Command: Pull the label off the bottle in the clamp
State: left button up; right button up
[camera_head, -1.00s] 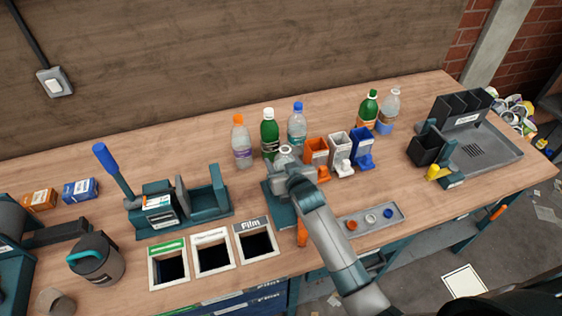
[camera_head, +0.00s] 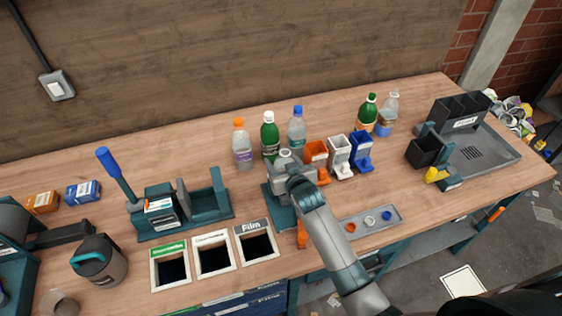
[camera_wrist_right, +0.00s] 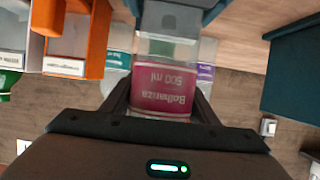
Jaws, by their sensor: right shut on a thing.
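A clear bottle (camera_wrist_right: 168,46) with a magenta label (camera_wrist_right: 160,88) reading "500 ml" fills the middle of the right wrist view. Its far end meets the teal clamp (camera_wrist_right: 182,14). My right gripper (camera_wrist_right: 163,100) has one dark finger on each side of the label and is shut on it around the bottle. The label still wraps the bottle. In the head view my right wrist hides the bottle and most of the clamp, whose teal base (camera_head: 281,213) shows at the bench's middle. My left gripper is not in view.
Several bottles (camera_head: 242,150) stand behind the clamp. Orange, white and blue holders (camera_head: 361,152) stand right of it. Framed openings (camera_head: 256,258), one marked Film, lie front left. A grey tray (camera_head: 385,225) with caps lies front right. A teal lever device (camera_head: 205,205) stands left.

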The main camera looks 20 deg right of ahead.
jog(key=shift+r, duration=0.15)
dwell(0.3)
jog(key=shift+r+p, duration=1.2)
jog(key=shift+p, duration=0.15)
jog(key=shift+r+p, duration=0.5)
jog(key=shift+r, duration=0.7)
jog(key=shift+r, duration=0.1)
jog(key=shift+r, duration=2.4)
jog(key=shift+r, duration=0.25)
jog(key=shift+r, duration=2.2)
jog(key=shift+r, duration=0.1)
jog(key=shift+r, duration=0.95)
